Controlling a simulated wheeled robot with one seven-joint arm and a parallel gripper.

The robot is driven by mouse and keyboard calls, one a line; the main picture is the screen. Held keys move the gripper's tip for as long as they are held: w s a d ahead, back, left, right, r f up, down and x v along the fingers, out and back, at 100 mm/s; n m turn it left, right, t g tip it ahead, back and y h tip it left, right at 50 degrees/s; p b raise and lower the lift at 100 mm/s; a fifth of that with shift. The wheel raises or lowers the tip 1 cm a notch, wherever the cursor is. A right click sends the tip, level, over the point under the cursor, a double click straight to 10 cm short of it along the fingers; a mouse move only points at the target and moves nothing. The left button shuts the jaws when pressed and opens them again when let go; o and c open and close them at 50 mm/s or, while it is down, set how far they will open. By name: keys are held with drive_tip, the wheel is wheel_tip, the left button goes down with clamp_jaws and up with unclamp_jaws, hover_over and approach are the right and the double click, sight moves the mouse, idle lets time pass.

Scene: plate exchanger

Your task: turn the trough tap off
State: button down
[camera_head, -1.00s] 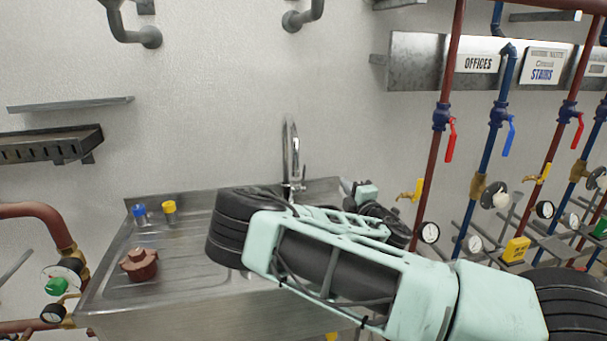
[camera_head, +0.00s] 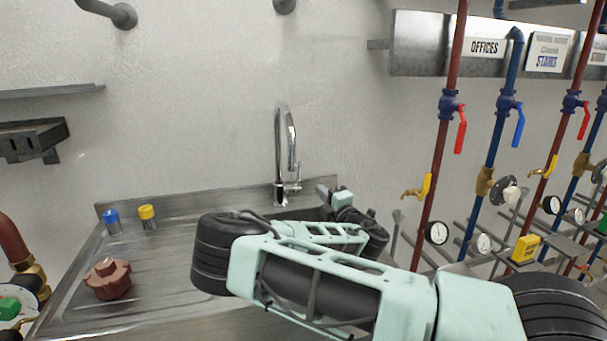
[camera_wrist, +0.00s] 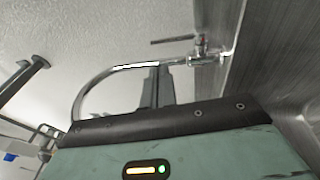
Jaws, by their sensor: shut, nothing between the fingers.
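The chrome trough tap (camera_head: 280,165) stands at the back of the steel trough (camera_head: 165,208), its tall curved spout upright. Its small side lever (camera_head: 296,184) sits low on the right of the body. My gripper (camera_head: 322,190) is just right of the lever in the head view, with a gap showing. In the wrist view the spout (camera_wrist: 115,68) curves behind my shut, empty fingers (camera_wrist: 164,70). The tap's lever (camera_wrist: 172,40) points left there, beyond the fingertips. I cannot tell any contact. My arm hides much of the basin.
A blue cap (camera_head: 112,222), a yellow cap (camera_head: 147,217) and a dark red valve part (camera_head: 108,279) lie on the drainboard. Pipes with red, blue and yellow handles and gauges (camera_head: 436,233) stand on the right.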

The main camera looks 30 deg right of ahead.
drive_tip(key=w+d+r+p, duration=0.1)
drive_tip(key=w+p, duration=0.1)
drive_tip(key=w, duration=0.9)
drive_tip(key=shift+w+r, duration=0.25)
drive_tip(key=shift+r, duration=0.1)
drive_tip(key=shift+w, duration=0.1)
